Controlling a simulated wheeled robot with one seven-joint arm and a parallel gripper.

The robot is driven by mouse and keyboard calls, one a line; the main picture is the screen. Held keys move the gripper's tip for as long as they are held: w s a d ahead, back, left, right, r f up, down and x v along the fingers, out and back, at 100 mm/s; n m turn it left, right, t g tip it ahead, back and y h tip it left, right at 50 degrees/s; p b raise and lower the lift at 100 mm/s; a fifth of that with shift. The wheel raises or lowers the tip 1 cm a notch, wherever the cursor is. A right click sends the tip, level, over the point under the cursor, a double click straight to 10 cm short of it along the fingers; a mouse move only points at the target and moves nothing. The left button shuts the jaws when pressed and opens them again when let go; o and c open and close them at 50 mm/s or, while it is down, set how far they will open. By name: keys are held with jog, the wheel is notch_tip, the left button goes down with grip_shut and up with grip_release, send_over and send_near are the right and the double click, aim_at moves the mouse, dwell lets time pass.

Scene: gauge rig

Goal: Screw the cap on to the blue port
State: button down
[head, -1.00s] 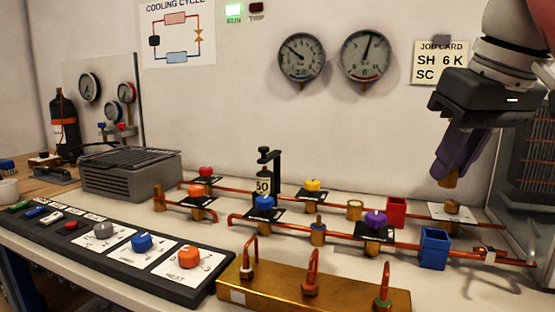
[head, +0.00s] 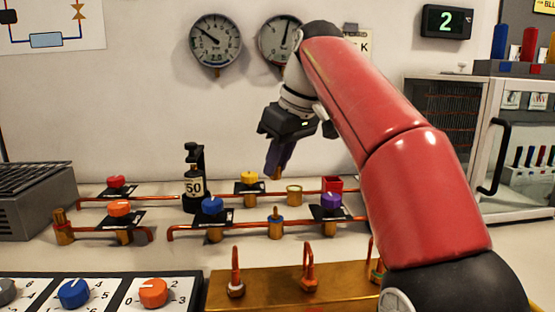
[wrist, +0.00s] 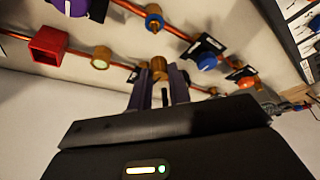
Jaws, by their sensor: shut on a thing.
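My gripper (head: 277,170) has purple fingers pointing down and is shut on a small brass cap (head: 276,174). In the wrist view, the cap (wrist: 159,68) sits between the fingertips (wrist: 160,84). A brass fitting with a blue band (head: 275,224), apparently the blue port, stands upright on the front copper pipe, between the blue and purple knobs. It also shows at the top of the wrist view (wrist: 153,18). The cap is held in the air above the back pipe, behind the port and apart from it.
A blue knob (head: 212,204) and purple knob (head: 330,201) flank the port. Copper hooks rise from a brass block (head: 260,288) in front.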

jog(key=shift+f, duration=0.15)
jog(key=shift+f+b, duration=2.05)
jog(key=shift+f, duration=0.4)
jog(key=shift+f, duration=0.2)
jog(key=shift+f+b, duration=0.45)
jog(key=shift+f, duration=0.45)
jog(key=shift+f, duration=0.2)
dwell(0.5)
jog(key=shift+s+r+m+t+h, duration=0.1)
jog(key=shift+m+t+h, duration=0.2)
jog(key=shift+m, duration=0.9)
jog(key=shift+m+t+h+p, duration=0.3)
jog(key=shift+m+h+p, duration=0.3)
jog(key=shift+m, duration=0.8)
